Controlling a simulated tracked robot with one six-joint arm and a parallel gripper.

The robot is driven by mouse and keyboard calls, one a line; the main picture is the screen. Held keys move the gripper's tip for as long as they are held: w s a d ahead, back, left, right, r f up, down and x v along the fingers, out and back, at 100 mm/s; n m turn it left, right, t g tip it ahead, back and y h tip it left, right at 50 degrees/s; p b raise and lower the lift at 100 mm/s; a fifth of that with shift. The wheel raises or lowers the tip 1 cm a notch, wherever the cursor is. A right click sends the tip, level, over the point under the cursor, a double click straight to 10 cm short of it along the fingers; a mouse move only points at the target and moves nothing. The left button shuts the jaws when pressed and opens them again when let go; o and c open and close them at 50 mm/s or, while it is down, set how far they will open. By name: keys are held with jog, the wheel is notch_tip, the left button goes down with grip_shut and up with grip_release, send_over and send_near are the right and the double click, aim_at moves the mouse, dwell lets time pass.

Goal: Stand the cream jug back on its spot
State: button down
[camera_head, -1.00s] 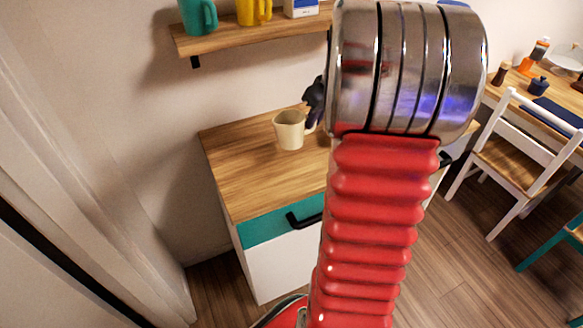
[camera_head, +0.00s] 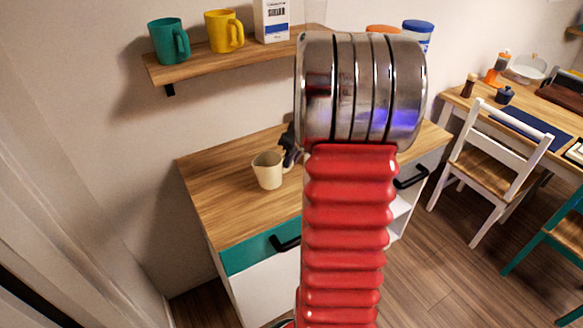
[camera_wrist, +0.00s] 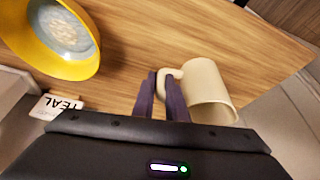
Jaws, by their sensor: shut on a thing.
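The cream jug (camera_head: 268,171) looks upright at the left part of the wooden cabinet top (camera_head: 222,195). Whether its base touches the wood or hangs just above it I cannot tell. My gripper (camera_wrist: 161,82) is shut on the jug's handle, with its two dark fingers at the handle and the jug's body (camera_wrist: 207,90) to their right in the wrist view. In the head view my gripper (camera_head: 290,150) shows only as a dark part beside the jug, mostly hidden by my arm. No marked spot can be made out.
A shelf (camera_head: 215,65) above holds a teal mug (camera_head: 168,42), a yellow mug (camera_head: 222,32) and a carton (camera_head: 272,20). The top's left part is clear.

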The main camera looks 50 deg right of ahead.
aim_at(291, 167)
jog(key=shift+f, duration=1.7)
jog(key=shift+f, duration=0.1)
jog(key=c, duration=1.8)
grip_release()
jog(key=shift+o, duration=0.2)
jog(key=v, duration=1.2)
